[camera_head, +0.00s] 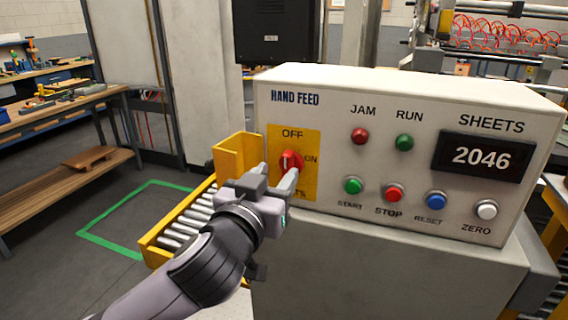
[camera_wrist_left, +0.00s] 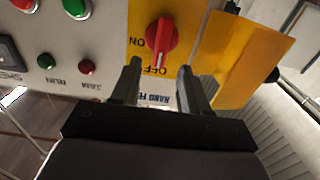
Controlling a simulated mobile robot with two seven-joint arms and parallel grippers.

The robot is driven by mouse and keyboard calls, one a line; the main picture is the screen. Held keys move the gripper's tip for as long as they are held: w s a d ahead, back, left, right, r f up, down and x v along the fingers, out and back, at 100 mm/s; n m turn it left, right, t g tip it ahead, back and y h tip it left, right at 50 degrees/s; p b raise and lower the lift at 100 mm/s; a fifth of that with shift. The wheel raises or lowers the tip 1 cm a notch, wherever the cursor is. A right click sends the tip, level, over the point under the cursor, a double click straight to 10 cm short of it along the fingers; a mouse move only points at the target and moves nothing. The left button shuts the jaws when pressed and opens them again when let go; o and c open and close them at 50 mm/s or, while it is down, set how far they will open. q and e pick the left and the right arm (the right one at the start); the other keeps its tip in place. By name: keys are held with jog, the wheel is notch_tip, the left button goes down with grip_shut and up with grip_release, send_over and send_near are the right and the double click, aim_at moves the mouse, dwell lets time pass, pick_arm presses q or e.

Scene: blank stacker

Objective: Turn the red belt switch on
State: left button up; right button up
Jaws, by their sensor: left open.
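The red belt switch (camera_head: 291,160) is a rotary knob on a yellow plate (camera_head: 312,183) at the left of the white control panel. Its labels read OFF above and ON to the right. In the left wrist view, which is upside down, the knob (camera_wrist_left: 162,38) has its bar in line with the OFF label. My left gripper (camera_head: 278,176) is in front of the plate, just below the knob in the head view. In the left wrist view its fingers (camera_wrist_left: 158,82) are open and empty, with the knob beyond the gap between their tips. My right gripper is not in view.
Start (camera_head: 353,185), stop (camera_head: 394,193), reset and zero buttons lie right of the plate, under the jam and run lamps. The counter (camera_head: 481,157) reads 2046. A yellow-framed roller conveyor (camera_head: 190,218) stands left of the panel. Open floor lies farther left.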

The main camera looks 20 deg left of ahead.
aim_at(285, 164)
pick_arm(q)
jog(key=shift+w+d+p, duration=0.1)
jog(key=shift+w+p, duration=0.2)
jog(key=shift+w, duration=2.05)
grip_shut()
